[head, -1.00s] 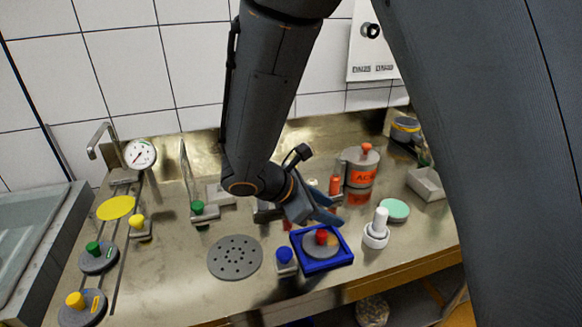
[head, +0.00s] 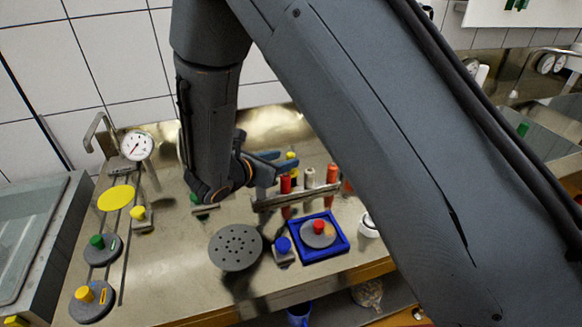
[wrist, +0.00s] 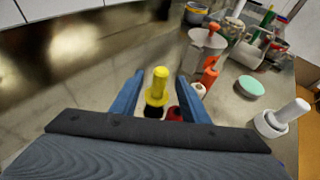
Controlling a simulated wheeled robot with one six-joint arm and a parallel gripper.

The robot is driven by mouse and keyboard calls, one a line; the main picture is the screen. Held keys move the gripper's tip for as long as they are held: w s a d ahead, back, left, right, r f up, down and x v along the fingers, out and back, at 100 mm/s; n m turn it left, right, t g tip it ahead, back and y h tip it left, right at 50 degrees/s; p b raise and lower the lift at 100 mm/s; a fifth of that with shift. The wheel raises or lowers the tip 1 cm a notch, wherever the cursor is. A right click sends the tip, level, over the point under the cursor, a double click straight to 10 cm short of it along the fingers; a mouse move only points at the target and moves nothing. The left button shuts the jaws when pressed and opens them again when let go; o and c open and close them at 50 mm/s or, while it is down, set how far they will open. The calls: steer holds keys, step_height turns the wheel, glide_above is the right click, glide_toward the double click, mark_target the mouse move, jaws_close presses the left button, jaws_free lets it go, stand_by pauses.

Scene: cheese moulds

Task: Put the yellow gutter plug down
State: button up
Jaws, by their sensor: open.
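The yellow gutter plug (wrist: 157,86) stands upright between the two blue fingers of my gripper (wrist: 158,90) in the wrist view. A yellow knob, seemingly the same plug, shows just beyond my gripper (head: 277,167) in the head view (head: 291,157). My gripper is open, with a finger on either side of the plug; a gap shows on both sides.
A blue tray (head: 347,246) holds a grey disc with a red knob. A perforated grey disc (head: 235,247) and a blue-knobbed block (head: 284,251) stand beside it. Grooves with a yellow disc (head: 115,198) and knobbed weights run at left.

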steer(key=shift+x, duration=0.85)
steer(key=shift+c, duration=0.3)
jaws_close()
steer(key=shift+r, duration=0.15)
